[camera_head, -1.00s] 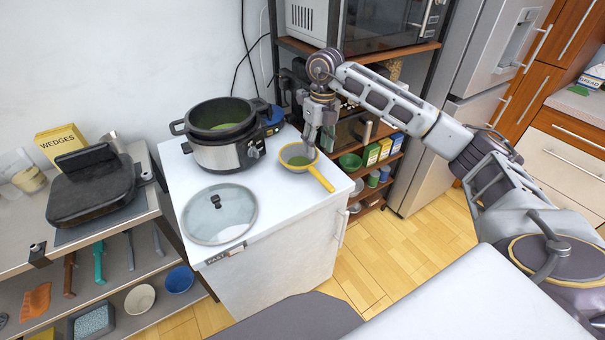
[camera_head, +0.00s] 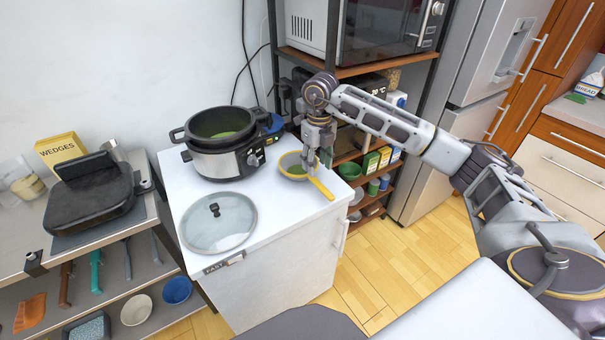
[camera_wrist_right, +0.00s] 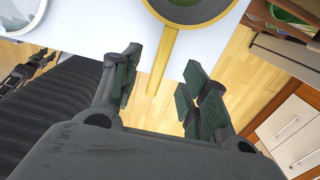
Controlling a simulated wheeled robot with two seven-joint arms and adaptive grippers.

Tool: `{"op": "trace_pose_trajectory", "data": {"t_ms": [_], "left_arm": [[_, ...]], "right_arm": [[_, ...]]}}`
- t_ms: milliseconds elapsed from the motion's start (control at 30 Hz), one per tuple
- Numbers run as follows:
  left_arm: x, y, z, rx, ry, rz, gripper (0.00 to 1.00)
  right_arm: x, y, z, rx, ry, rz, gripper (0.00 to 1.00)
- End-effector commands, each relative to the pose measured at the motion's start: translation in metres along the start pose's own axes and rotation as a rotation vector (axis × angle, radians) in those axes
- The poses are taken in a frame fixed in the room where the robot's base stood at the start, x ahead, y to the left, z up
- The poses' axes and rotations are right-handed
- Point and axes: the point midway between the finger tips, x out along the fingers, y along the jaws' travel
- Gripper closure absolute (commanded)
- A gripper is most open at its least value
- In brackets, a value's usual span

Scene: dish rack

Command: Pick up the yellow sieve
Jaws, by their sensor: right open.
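The yellow sieve (camera_head: 287,168) lies on the white cabinet top, beside the slow cooker. Its handle (camera_head: 321,189) points to the lower right, toward the cabinet's edge. In the right wrist view the sieve's bowl (camera_wrist_right: 190,8) is at the top and partly cut off, and its handle (camera_wrist_right: 161,62) runs down between my fingers. My right gripper (camera_head: 318,163) is over the sieve, pointing down. In the wrist view its two fingers (camera_wrist_right: 160,88) are spread on either side of the handle, apart from each other. My left gripper is not in view.
A black slow cooker (camera_head: 222,160) stands behind left of the sieve. A glass lid (camera_head: 218,222) lies in front on the white cabinet (camera_head: 268,232). A shelf rack (camera_head: 345,72) with a microwave stands close behind my right arm.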

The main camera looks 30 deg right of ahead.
Motion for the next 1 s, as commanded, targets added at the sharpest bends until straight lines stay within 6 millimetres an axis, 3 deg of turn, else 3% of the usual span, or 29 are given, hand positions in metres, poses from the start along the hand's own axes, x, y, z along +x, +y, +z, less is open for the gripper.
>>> {"op": "trace_pose_trajectory", "data": {"t_ms": [333,833,1000], "left_arm": [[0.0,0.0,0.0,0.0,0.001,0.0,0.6],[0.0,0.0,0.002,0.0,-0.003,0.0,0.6],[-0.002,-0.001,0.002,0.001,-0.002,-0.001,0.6]], "right_arm": [[0.041,-0.001,0.0,0.0,0.0,0.0,0.55],[0.047,-0.001,0.0,0.0,0.0,-0.001,0.55],[0.058,-0.003,-0.002,0.0,0.002,0.0,0.55]]}}
